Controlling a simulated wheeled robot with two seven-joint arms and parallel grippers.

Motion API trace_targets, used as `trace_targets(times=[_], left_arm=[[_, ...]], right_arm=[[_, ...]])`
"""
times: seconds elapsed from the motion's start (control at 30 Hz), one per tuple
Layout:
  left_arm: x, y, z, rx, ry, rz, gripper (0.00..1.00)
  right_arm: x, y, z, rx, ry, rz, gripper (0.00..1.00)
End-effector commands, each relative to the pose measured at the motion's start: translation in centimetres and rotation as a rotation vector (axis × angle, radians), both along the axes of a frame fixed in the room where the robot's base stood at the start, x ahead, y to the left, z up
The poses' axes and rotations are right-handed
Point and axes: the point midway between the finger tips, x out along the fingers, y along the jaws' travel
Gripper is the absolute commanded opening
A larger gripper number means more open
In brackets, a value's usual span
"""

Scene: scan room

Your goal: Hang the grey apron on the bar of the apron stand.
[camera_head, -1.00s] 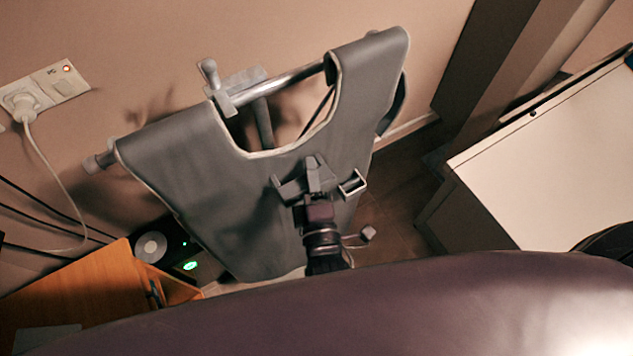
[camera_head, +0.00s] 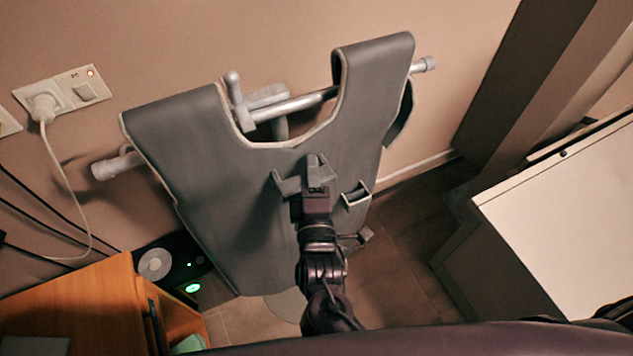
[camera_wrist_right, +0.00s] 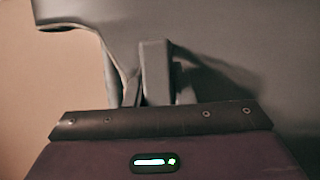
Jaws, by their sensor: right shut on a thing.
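The grey apron (camera_head: 240,200) is spread out at the wall stand, with pale edging around its neck cut-out. The bar (camera_head: 297,106) of the apron stand shows through the cut-out. It passes behind both shoulders, and its ends stick out left and right. The shoulder tops appear above the bar; I cannot tell whether they rest on it. A dark flap shows behind the right shoulder. My right gripper (camera_head: 305,180) is at the upper middle of the apron, shut on it. The wrist view shows a finger (camera_wrist_right: 155,72) against the grey cloth (camera_wrist_right: 240,50). My left gripper is not in view.
A wall socket with a plug (camera_head: 45,104) and cables is at the left. A wooden cabinet (camera_head: 80,300) stands at lower left beside a dark device with a green light (camera_head: 192,288). A white-topped unit (camera_head: 570,220) stands at the right. Floor shows between.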

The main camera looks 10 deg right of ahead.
Motion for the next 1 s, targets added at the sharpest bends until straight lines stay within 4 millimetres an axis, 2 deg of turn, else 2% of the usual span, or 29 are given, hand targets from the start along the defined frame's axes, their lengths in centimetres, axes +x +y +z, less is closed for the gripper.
trace_targets(times=[0.4,1.0], left_arm=[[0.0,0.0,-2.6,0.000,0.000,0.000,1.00],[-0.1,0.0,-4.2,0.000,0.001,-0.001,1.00]], right_arm=[[2.8,0.9,0.2,0.005,-0.012,0.000,0.00],[2.8,0.9,-3.9,0.003,-0.008,0.002,0.00]])
